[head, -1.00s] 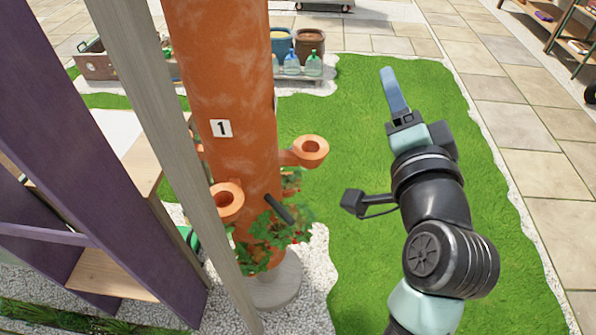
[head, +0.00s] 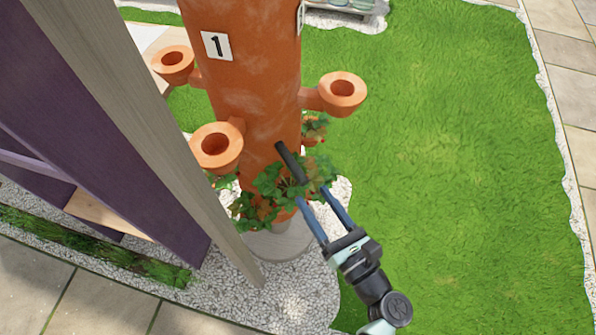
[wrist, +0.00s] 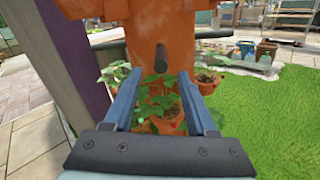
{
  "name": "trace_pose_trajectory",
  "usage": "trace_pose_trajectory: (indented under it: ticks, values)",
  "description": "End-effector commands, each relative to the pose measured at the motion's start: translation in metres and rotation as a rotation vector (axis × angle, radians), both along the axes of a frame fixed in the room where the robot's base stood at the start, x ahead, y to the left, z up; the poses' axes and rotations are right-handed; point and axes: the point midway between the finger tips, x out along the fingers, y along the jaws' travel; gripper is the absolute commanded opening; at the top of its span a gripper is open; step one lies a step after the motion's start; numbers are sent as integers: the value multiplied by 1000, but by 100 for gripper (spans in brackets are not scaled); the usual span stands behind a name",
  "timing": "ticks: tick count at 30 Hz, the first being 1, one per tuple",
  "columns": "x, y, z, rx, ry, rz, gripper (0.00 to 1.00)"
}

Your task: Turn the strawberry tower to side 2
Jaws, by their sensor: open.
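The strawberry tower (head: 262,95) is a terracotta column on a round grey base (head: 282,245). A label with a 1 (head: 216,45) faces the head camera, and a second label shows edge-on at right, unreadable. A black handle (head: 290,160) sticks out low on the tower; in the wrist view it points at the camera (wrist: 160,60). Strawberry leaves (head: 280,190) grow below it. My gripper (head: 314,196) is open, reaching in from the lower right by the leaves. In the wrist view its two blue fingers (wrist: 161,78) are spread either side of the handle's tip, not visibly touching it.
Empty cup-shaped holders (head: 217,146) jut from the tower. A grey post (head: 150,130) and purple shelf frame (head: 95,110) stand close at left. White gravel (head: 300,300) surrounds the base; open lawn (head: 450,150) lies right.

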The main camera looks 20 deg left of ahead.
Motion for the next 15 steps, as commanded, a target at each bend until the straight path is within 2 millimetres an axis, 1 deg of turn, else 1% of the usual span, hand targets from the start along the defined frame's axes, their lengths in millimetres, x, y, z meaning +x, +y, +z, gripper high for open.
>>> trace_pose_trajectory:
  ticks: [1,6,10,15]
  values:
    - [8,9,0,1,-2,5,57]
    - [32,32,0,-1,-2,3,57]
    - [44,44,0,-1,-2,1,57]
    - [52,52,0,-1,-1,0,57]
